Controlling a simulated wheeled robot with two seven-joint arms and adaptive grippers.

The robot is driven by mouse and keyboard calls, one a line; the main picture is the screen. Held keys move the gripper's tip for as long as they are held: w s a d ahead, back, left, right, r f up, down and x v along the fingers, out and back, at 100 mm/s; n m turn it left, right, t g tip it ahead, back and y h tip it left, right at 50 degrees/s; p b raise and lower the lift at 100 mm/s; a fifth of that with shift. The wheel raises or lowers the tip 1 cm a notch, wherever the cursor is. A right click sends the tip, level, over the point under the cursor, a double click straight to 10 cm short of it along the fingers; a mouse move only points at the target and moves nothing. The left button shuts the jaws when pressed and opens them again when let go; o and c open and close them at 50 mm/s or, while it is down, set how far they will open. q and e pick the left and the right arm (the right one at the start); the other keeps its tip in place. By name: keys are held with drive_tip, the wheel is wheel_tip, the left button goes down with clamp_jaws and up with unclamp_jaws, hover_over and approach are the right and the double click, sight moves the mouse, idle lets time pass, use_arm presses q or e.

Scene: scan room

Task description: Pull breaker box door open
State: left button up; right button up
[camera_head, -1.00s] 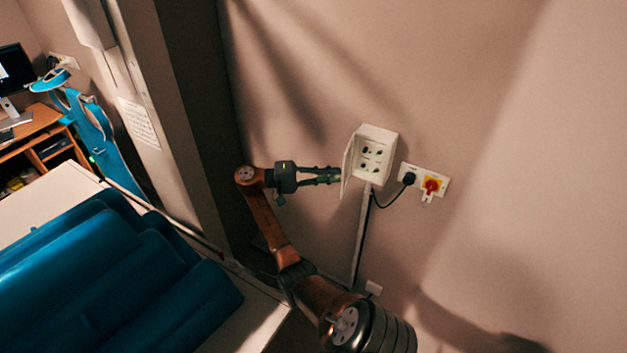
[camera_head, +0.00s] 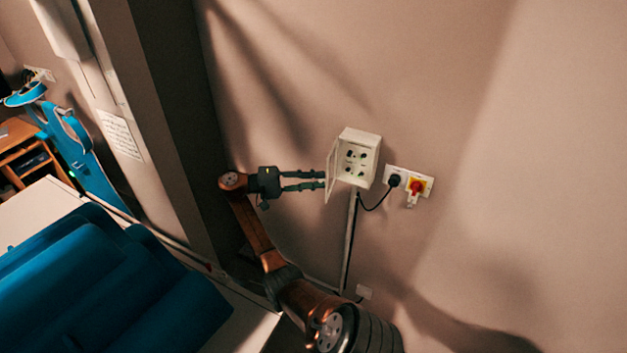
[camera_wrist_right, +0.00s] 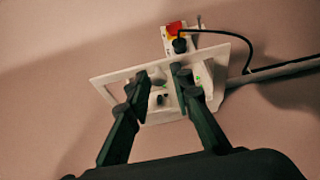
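The breaker box (camera_head: 360,160) is a small white box on the wall, with dark round fittings on its front. Its pale door (camera_head: 331,178) stands swung open on the left side of the box. My right gripper (camera_head: 324,180) comes from the left, its two fingers apart and their tips close to the door. In the right wrist view, the spread fingertips (camera_wrist_right: 162,75) show in front of the door's white frame (camera_wrist_right: 118,75), with the box's fittings visible behind it. I cannot tell whether a finger touches the door. My left gripper is out of view.
A wall socket plate with a black plug and a red-yellow switch (camera_head: 417,187) is right of the box. A cable and a conduit (camera_head: 350,240) run below it. A blue padded couch (camera_head: 110,290) fills the lower left. A dark pillar stands left of my right arm.

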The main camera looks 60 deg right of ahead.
drive_tip(key=v, duration=1.2)
drive_tip(key=shift+s, duration=0.1)
